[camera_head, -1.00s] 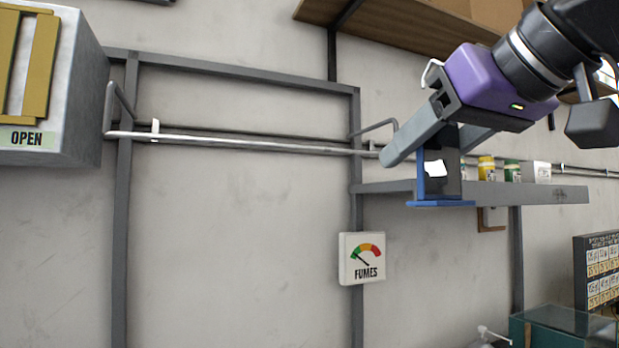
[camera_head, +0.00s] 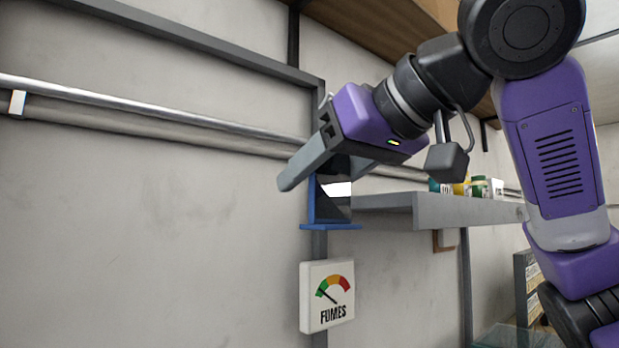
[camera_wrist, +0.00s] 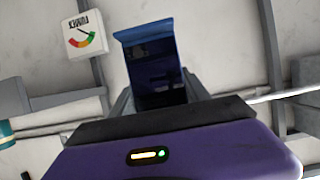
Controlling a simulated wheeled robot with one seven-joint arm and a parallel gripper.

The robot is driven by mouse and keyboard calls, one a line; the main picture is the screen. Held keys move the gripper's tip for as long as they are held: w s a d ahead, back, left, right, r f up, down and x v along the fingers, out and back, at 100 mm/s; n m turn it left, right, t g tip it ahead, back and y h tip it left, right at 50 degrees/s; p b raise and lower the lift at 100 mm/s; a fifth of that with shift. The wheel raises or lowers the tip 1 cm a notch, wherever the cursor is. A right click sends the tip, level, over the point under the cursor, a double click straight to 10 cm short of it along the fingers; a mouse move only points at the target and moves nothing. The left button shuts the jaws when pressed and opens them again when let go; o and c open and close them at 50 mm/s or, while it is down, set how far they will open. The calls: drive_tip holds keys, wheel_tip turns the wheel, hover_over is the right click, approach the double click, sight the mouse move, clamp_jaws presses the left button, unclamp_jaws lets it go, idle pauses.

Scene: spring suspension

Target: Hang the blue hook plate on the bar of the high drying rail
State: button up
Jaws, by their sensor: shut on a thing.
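The blue hook plate (camera_head: 331,226) hangs from my gripper (camera_head: 318,172) in the head view, with a dark face, a white patch and a blue lower lip. The plate (camera_wrist: 150,38) also shows between the fingers in the wrist view. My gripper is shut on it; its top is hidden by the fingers. The drying rail's pale bar (camera_head: 150,106) runs along the wall, left of and behind my gripper. In the picture the plate is lower than the bar's left part and looks apart from it. The wrist view also shows a stretch of bar (camera_wrist: 285,94).
A grey shelf (camera_head: 440,212) with several small jars (camera_head: 478,188) is right of the plate. A FUMES gauge (camera_head: 327,297) is on the wall below it. A grey frame post (camera_head: 319,245) stands behind the plate. The wall at left below the bar is clear.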

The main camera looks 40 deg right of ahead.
drive_tip(key=r+x, duration=0.1)
drive_tip(key=x, duration=0.7)
drive_tip(key=shift+w+f, duration=0.15)
drive_tip(key=shift+w, duration=0.4)
idle(0.3)
drive_tip(key=o, duration=1.6)
drive_tip(key=shift+o, duration=0.2)
drive_tip(key=b+v, duration=0.1)
drive_tip(key=v, duration=0.7)
drive_tip(key=shift+b, duration=0.3)
